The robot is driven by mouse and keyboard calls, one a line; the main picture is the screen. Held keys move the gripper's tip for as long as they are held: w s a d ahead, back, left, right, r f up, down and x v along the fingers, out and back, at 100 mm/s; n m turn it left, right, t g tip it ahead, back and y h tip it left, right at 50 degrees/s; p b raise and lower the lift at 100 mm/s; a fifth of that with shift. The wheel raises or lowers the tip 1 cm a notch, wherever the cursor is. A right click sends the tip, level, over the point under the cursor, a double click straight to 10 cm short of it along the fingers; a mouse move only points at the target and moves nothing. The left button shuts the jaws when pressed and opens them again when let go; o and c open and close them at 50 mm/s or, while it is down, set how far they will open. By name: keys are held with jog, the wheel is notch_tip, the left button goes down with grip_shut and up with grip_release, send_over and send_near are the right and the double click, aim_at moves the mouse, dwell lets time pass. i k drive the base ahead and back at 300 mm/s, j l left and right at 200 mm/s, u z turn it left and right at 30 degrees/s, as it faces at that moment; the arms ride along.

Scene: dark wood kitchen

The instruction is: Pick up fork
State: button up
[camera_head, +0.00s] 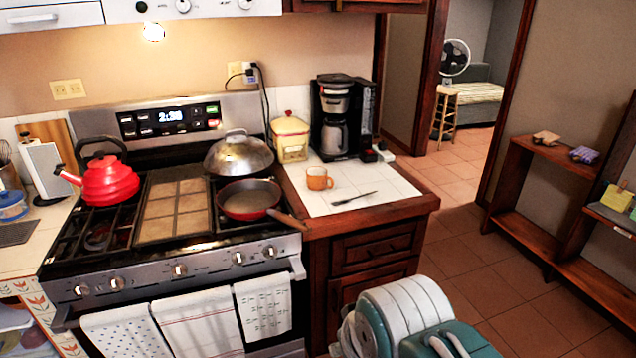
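A dark, slim fork (353,198) lies flat on the white-tiled counter (388,184), near its front edge and right of the stove. An orange mug (318,178) stands just behind and left of it. Parts of my own arm, white and teal, show at the bottom of the head view, in front of and below the counter. I cannot make out my gripper's fingertips clearly there, nor whether they are open. Nothing touches the fork.
A black coffee maker (335,118) and a yellowish canister (290,138) stand at the back of the counter. A pan (249,198) on the stove has its handle reaching over the counter's left edge. Floor is clear to the right, before a wooden shelf (535,238).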

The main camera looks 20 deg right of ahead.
aim_at(346, 201)
jog(key=i+l, duration=0.5)
jog(key=l, duration=0.15)
jog(key=i+l, duration=0.5)
jog(key=l, duration=0.15)
jog(key=i+l, duration=0.5)
jog(key=l, duration=0.15)
